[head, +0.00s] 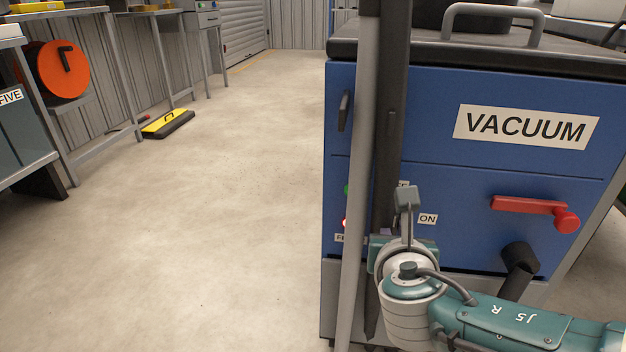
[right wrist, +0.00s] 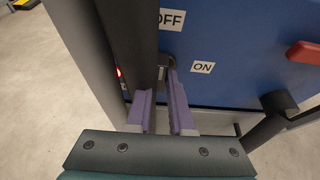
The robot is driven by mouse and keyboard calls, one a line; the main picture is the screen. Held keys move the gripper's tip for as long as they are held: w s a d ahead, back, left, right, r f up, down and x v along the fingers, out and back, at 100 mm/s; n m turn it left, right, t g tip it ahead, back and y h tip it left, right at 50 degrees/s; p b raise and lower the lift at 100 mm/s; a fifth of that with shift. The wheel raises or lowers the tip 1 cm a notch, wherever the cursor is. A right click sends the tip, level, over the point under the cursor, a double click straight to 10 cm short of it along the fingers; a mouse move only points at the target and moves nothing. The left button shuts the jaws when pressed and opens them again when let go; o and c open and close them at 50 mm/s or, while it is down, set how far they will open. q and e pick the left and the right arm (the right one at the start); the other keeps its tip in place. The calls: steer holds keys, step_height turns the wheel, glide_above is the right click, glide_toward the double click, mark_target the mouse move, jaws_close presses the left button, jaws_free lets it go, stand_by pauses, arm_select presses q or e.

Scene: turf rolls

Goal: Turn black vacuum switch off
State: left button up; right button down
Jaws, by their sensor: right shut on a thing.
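The blue vacuum cabinet (head: 465,215) stands at the right in the head view, with a "VACUUM" label (head: 527,127). My right gripper (head: 386,232) is at its front, left of the "ON" label (head: 428,218). In the right wrist view, my purple fingers (right wrist: 162,104) are shut on the black vacuum switch (right wrist: 164,76), of which only a small dark part shows between the fingertips. The "OFF" label (right wrist: 171,19) is above it and the "ON" label (right wrist: 202,67) is to its right. In the head view the switch is hidden. My left gripper is not in view.
A dark upright post (head: 391,110) and a grey one stand close before the cabinet, beside my gripper. A red handle (head: 537,208) and a black pipe stub (head: 519,258) stick out at right. A red light (head: 345,223) shows. The floor at left is largely clear.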

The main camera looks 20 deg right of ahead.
steer(key=shift+f, duration=0.1)
steer(key=c, duration=0.8)
jaws_free()
steer(key=p+v, duration=0.6)
steer(key=v, duration=0.4)
